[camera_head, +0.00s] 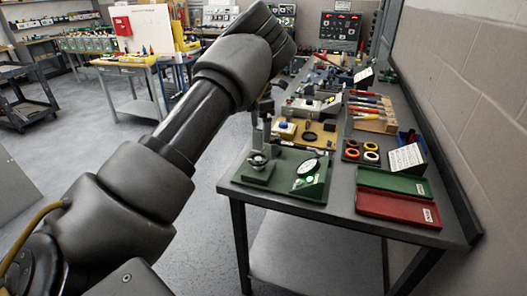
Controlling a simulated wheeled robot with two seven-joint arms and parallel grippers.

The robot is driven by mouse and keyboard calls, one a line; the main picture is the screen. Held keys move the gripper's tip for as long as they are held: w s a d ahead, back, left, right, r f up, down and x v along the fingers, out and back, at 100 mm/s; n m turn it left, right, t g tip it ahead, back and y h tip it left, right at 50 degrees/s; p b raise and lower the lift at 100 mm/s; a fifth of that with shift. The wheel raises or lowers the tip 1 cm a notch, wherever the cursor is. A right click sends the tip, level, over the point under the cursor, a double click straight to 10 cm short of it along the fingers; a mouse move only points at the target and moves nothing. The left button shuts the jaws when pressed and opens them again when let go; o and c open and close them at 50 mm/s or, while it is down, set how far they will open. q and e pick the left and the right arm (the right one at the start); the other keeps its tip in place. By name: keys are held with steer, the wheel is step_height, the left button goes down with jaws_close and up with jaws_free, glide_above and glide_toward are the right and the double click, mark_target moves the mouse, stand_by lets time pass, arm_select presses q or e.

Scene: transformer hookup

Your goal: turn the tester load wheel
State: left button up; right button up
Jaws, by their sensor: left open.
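The tester appears to be the green-based fixture (282,190) at the near left corner of the bench, with a grey upright post (254,133) and a white-faced dial (308,167). A small round grey part (258,159), perhaps the load wheel, sits low by the post; I cannot be sure. My left arm crosses the view from the lower left, and its dark end with my left gripper (283,40) is above and beyond the tester in the picture, apart from the small round part. Its fingers are hard to make out. My right gripper is out of view.
The grey bench (334,219) runs back along the wall. Beside the tester lie a green tray (393,183), a red tray (397,208), coloured rings (370,146) and a yellow board (325,141). Screwdrivers in a wooden rack (375,124) stand behind. Floor left of the bench is open.

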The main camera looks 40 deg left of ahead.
mark_target(259, 158)
arm_select(q)
steer(key=shift+s+a+f, duration=0.1)
steer(key=shift+s+f, duration=0.1)
steer(key=shift+f, duration=0.45)
steer(key=shift+s+a+f, duration=0.1)
steer(key=shift+s+f, duration=0.1)
steer(key=shift+f, duration=0.4)
steer(key=f, duration=0.2)
steer(key=f+p, duration=0.1)
steer(key=f, duration=0.3)
steer(key=shift+w+p, duration=0.25)
steer(key=shift+p, duration=0.1)
steer(key=shift+f, duration=1)
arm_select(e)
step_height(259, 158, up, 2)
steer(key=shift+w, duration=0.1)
arm_select(q)
steer(key=c, duration=1)
